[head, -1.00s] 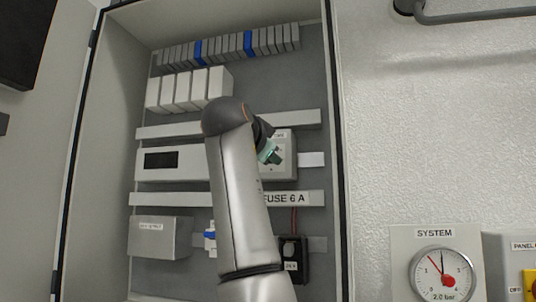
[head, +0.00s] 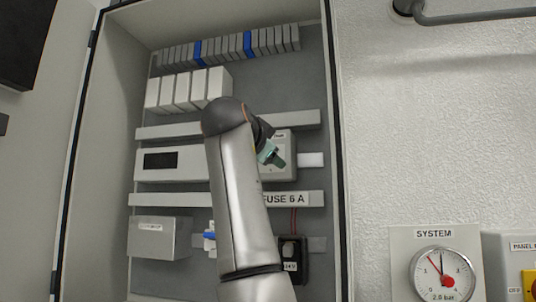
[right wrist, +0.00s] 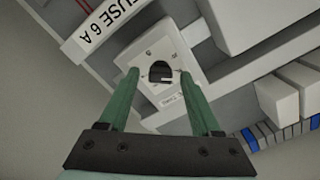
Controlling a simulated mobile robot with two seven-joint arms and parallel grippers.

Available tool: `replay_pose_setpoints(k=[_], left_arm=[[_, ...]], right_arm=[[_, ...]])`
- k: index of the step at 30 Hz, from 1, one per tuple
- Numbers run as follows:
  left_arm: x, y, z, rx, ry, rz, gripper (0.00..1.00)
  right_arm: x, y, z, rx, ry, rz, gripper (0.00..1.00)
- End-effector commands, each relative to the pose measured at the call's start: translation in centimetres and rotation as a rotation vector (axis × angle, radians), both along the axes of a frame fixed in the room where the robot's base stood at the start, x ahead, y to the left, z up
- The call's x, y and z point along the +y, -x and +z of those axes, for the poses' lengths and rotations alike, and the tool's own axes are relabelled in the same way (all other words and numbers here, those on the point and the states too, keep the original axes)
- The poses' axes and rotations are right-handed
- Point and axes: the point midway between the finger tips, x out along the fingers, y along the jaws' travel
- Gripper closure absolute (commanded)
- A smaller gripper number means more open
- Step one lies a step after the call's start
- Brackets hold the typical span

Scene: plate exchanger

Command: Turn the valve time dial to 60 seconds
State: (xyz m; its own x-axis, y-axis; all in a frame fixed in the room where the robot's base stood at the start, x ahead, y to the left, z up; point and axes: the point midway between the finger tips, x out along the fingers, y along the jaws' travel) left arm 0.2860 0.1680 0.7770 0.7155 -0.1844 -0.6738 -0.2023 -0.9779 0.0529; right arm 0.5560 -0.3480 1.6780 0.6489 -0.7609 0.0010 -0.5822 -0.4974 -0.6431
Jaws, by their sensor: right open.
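The valve time dial (right wrist: 160,70) is a dark round knob on a light grey square box (right wrist: 153,52) in the right wrist view. In the head view the box (head: 290,142) shows behind my gripper, which hides the dial. My right gripper (right wrist: 159,76) has two green fingers, open, one on either side of the dial in the picture. I cannot tell whether they touch it. In the head view this gripper (head: 271,154) is in front of the box. The small print around the dial is too blurred to read. My left gripper is not in view.
The box sits in an open cabinet between white ducts (head: 292,120). A "FUSE 6 A" label (head: 284,199) is below it, with a black device (head: 293,252) further down. White modules (head: 190,88) are above left. A pressure gauge (head: 443,276) is on the wall at right.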

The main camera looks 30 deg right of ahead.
Motion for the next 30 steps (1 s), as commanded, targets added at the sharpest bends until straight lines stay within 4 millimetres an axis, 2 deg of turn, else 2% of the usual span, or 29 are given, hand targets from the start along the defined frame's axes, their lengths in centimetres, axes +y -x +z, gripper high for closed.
replay_pose_setpoints(k=[4, 8, 21, 30], left_arm=[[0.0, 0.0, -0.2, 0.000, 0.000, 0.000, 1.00], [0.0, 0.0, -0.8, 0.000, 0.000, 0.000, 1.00], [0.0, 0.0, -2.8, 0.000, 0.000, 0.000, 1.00], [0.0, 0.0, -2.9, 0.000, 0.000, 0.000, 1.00]], right_arm=[[0.3, 0.2, -0.1, 0.000, 0.000, 0.001, 0.35], [1.6, 1.2, -0.2, -0.002, 0.001, 0.002, 0.35], [8.3, 7.0, -0.1, -0.003, 0.001, 0.002, 0.35], [9.6, 8.1, 0.0, 0.001, 0.001, 0.000, 0.35]])
